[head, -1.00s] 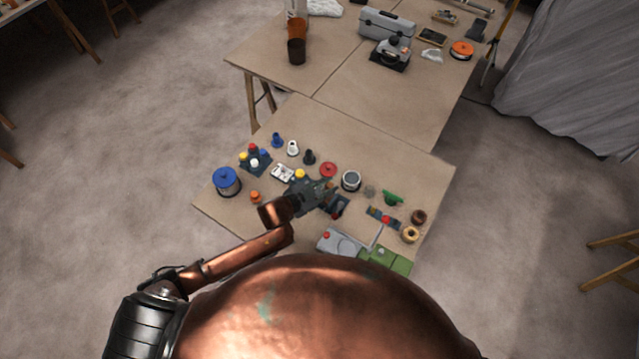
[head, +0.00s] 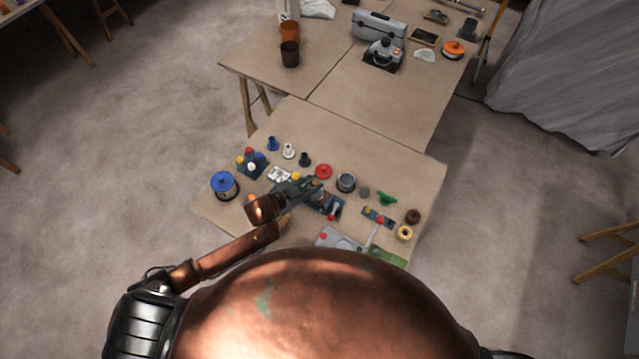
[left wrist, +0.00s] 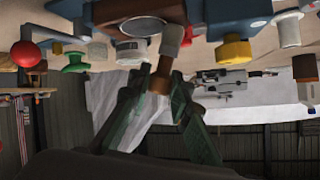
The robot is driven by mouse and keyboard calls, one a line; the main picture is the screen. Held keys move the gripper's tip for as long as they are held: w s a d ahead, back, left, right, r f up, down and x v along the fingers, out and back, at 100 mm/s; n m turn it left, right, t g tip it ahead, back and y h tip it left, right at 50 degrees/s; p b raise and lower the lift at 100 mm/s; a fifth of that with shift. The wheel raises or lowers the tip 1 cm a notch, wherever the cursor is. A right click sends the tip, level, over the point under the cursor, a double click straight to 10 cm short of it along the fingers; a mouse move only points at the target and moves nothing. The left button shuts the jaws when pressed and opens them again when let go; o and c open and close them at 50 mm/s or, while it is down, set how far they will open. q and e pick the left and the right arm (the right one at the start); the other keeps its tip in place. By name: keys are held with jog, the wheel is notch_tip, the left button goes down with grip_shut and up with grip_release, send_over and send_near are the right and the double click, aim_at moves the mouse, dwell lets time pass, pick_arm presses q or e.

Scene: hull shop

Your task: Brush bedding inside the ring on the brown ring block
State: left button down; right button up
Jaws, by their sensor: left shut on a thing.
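My right gripper is not in view.
A blue-lidded can (head: 224,185) stands at the table's left. The table's far strip is clear. A second table (head: 370,100) stands behind.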

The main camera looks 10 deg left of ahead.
pick_arm(q)
notch_tip(320, 180, up, 3)
jog(key=p, duration=0.2)
jog(key=shift+a+r+p, duration=0.1)
jog(key=shift+r+p, duration=0.05)
jog(key=shift+p, duration=0.15)
jog(key=shift+r+p, duration=0.35)
notch_tip(320, 180, up, 4)
jog(key=p, duration=0.3)
jog(key=shift+f+p, duration=0.2)
jog(key=shift+p, duration=0.15)
jog(key=shift+r, duration=0.25)
